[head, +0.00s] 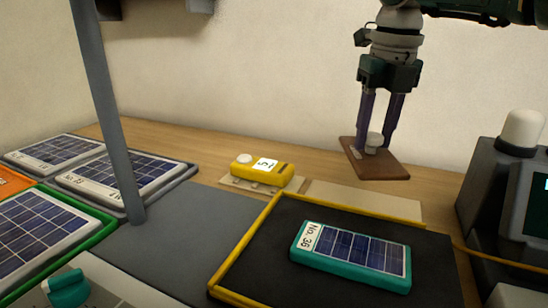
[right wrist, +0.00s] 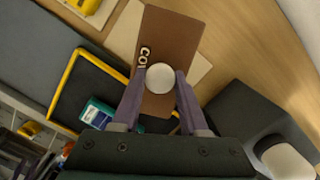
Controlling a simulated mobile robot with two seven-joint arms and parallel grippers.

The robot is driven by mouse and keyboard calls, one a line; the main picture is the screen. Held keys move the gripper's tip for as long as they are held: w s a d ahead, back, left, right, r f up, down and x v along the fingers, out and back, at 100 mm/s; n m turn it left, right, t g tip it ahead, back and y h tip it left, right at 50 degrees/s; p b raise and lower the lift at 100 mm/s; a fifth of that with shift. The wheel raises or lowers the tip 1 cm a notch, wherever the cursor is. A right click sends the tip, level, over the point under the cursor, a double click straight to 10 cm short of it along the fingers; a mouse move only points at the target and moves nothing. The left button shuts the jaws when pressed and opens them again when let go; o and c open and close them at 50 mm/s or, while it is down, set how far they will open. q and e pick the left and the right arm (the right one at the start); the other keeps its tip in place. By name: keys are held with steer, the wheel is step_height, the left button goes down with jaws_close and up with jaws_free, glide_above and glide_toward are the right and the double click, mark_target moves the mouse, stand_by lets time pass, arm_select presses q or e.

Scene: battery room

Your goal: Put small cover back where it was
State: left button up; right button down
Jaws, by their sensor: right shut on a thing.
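The small cover (head: 374,160) is a flat brown plate with a pale round knob on top. My right gripper (head: 376,146) is shut on the knob and holds the cover level above the table, at the back right in the head view. In the right wrist view the cover (right wrist: 168,38) shows part of some pale lettering, and the knob sits between the fingertips of the gripper (right wrist: 160,80). Below it, a pale tan rectangle (head: 362,202) lies on the table beside a yellow device. My left gripper is not in view.
The yellow device (head: 262,171) rests on a tan base. A black tray with yellow edges (head: 250,231) holds a teal panel marked No. 36 (head: 352,257). A dark machine (head: 505,190) with a white dome stands at right. Solar panels (head: 125,178) and a grey post (head: 107,105) are at left.

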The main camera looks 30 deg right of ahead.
mark_target(373, 147)
step_height(373, 147, down, 4)
steer(key=b, duration=0.3)
steer(key=shift+b, duration=0.3)
steer(key=shift+r, duration=0.1)
steer(key=shift+f, duration=0.65)
steer(key=shift+c, duration=2.2)
jaws_free()
steer(key=shift+r, duration=0.15)
steer(key=shift+r, duration=0.35)
steer(key=r, duration=0.4)
steer(key=s+r+p, duration=0.1)
steer(key=r, duration=0.7)
steer(key=shift+s+a+r, duration=0.1)
steer(key=shift+s+a, duration=0.1)
